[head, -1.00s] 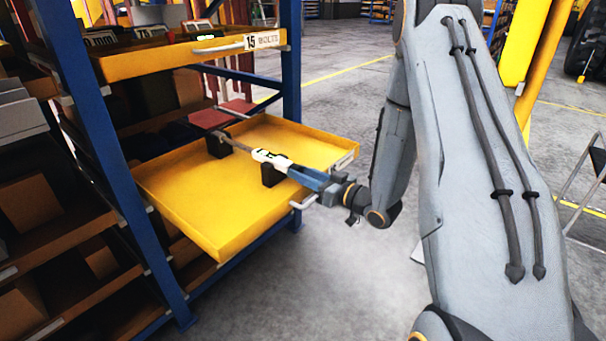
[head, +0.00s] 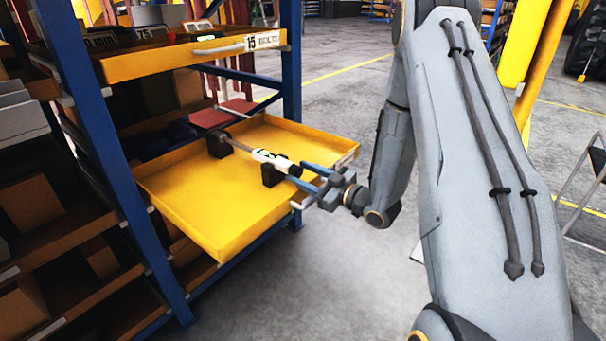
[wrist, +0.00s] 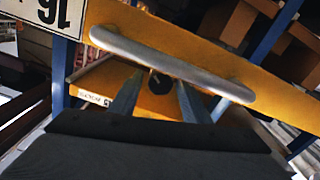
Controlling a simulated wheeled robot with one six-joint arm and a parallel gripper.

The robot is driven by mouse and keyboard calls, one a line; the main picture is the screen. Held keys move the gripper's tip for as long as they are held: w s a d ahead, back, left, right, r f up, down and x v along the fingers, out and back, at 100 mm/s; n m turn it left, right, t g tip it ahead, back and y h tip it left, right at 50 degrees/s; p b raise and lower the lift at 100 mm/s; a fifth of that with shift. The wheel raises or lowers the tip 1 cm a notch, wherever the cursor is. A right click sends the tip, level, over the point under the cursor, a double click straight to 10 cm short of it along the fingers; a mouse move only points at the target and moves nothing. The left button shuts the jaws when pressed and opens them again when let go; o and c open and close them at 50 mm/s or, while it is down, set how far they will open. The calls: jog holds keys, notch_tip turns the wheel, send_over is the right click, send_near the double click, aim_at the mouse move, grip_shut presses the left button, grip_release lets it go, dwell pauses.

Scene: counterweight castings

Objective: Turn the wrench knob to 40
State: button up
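The wrench (head: 243,147) lies across two black supports (head: 272,173) in the pulled-out yellow drawer (head: 205,205). A white part with dark marks shows on its body; I cannot read a setting. Its dark knob end (head: 293,170) points toward my gripper (head: 312,178). My gripper's blue-grey fingers stand apart at this end, near the drawer's front edge. In the wrist view the round dark knob end (wrist: 160,82) shows between the two fingers (wrist: 158,97), with a gap on each side.
The drawer's silver handle (wrist: 165,66) runs close to my fingers in the wrist view, and shows in the head view (head: 305,201). An upper yellow drawer (head: 190,55) labelled 15 is above. A blue rack post (head: 110,150) stands at left.

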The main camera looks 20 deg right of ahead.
dwell(0.3)
jog(key=v, duration=0.7)
jog(key=shift+s+d, duration=0.2)
jog(key=shift+s, duration=0.1)
jog(key=r+m+g+p, duration=0.1)
jog(key=p, duration=0.1)
jog(key=r+m+g+h+p, duration=0.1)
jog(key=g+p, duration=0.1)
jog(key=p, duration=0.1)
jog(key=w+r+m+g+p, duration=0.1)
jog(key=r+m+p, duration=0.1)
jog(key=p, duration=0.1)
jog(key=shift+r+h, duration=0.1)
jog(key=shift+h, duration=0.2)
jog(key=shift+f+x, duration=0.2)
jog(key=shift+x, duration=3.75)
jog(key=shift+d, duration=0.1)
jog(key=shift+c, duration=0.4)
